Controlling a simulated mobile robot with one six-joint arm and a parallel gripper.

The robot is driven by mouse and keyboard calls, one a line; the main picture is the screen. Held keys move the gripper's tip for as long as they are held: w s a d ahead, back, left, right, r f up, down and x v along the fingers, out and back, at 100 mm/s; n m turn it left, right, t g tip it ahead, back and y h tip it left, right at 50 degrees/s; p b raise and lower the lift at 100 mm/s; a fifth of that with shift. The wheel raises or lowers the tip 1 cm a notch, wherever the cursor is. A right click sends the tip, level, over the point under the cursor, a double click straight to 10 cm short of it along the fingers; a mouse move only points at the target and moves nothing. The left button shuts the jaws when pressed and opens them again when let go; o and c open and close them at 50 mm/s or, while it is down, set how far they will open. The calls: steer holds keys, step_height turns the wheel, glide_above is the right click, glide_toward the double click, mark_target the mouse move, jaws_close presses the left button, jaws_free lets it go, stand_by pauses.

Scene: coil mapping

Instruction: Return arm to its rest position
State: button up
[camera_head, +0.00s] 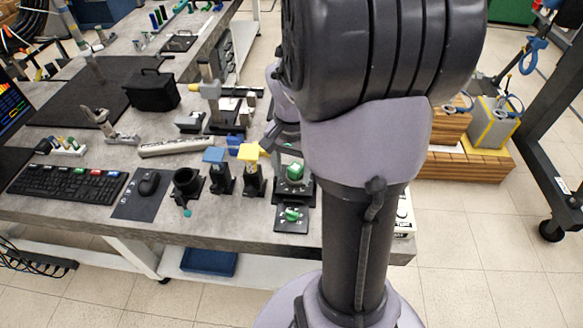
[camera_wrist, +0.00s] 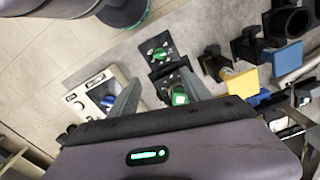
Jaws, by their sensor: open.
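My arm rises large in the head view and hides part of the table's right side. My gripper (camera_head: 272,140) shows partly beside it, over the workbench (camera_head: 60,205). In the wrist view my gripper (camera_wrist: 160,78) is open, with nothing between its two grey fingers. Below and between the fingers are two black plates with green knobs, an outer one (camera_wrist: 160,53) and a nearer one (camera_wrist: 179,95). The head view shows these as a raised green knob (camera_head: 294,172) and a lower green knob (camera_head: 292,214). I cannot tell how far the fingers are above them.
A yellow-topped stand (camera_head: 250,153) and a blue-topped stand (camera_head: 214,156) stand left of the knobs. A white box with a blue knob (camera_wrist: 98,88) lies by the left finger. A keyboard (camera_head: 68,184), mouse (camera_head: 148,183) and black case (camera_head: 152,92) occupy the bench's left.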

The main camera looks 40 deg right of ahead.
steer(key=s+a+r+n+t+y+b, duration=0.1)
steer(key=s+a+r+n+t+b, duration=0.1)
steer(key=a, duration=1)
steer(key=s+a+r+n+t+y+b, duration=0.1)
steer(key=s+a+r+n+t, duration=0.2)
steer(key=s+a+r+n, duration=0.2)
steer(key=a+r+n, duration=0.1)
steer(key=a+r, duration=0.2)
steer(key=a, duration=0.4)
steer(key=shift+s+a+n+t+b, duration=0.15)
steer(key=shift+s+n+t+b, duration=0.15)
steer(key=shift+s+t+b, duration=0.1)
